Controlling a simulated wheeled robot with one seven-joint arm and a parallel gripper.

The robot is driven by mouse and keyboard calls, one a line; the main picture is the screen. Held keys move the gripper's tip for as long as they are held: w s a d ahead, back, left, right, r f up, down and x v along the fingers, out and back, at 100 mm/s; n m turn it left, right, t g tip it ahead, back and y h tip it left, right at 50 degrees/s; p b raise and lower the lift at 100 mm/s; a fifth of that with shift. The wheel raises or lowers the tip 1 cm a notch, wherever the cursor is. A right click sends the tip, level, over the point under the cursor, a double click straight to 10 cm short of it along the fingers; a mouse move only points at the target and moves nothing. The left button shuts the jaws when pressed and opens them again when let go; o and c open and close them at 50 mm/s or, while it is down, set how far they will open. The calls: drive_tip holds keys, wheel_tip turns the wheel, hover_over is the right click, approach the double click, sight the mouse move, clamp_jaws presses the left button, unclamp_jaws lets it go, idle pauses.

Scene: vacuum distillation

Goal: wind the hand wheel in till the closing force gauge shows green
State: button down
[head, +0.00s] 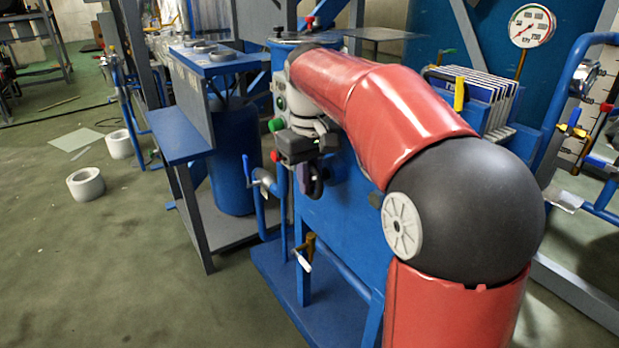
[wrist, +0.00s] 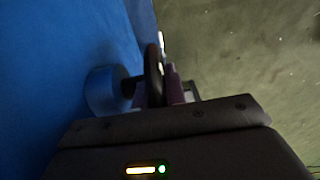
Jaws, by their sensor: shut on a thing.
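The hand wheel (wrist: 152,75) is dark and seen nearly edge-on in the wrist view, in front of a round blue boss (wrist: 105,90) on a blue panel. My gripper (wrist: 160,90) has its purple fingers shut on the wheel's rim, one on each side. In the head view my gripper (head: 303,176) is at the blue machine's front, and the dark wheel (head: 317,184) shows only partly behind it. A round white dial gauge (head: 532,26) stands on a brass stem at the upper right. Its needle is too small to read surely.
A pack of pale plates (head: 480,92) in blue holders sits behind my arm. A blue valve pipe (head: 262,190) stands close left of my gripper. A blue bench (head: 182,145) is further left. White rings (head: 86,184) lie on the open floor.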

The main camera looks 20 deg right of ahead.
drive_tip(key=shift+f, duration=0.1)
drive_tip(key=shift+f+t+b, duration=0.1)
drive_tip(key=shift+t+b, duration=0.3)
drive_tip(key=shift+b, duration=0.3)
drive_tip(key=shift+t+b, duration=0.35)
drive_tip(key=shift+t, duration=0.05)
drive_tip(key=c, duration=1.4)
unclamp_jaws()
drive_tip(key=shift+r, duration=0.2)
drive_tip(key=shift+c, duration=0.2)
drive_tip(key=r, duration=0.2)
drive_tip(key=r+p, duration=0.1)
drive_tip(key=r, duration=0.2)
drive_tip(key=s+r+p, duration=0.1)
drive_tip(key=r, duration=0.1)
drive_tip(key=shift+d+r, duration=0.15)
drive_tip(key=shift+r, duration=0.2)
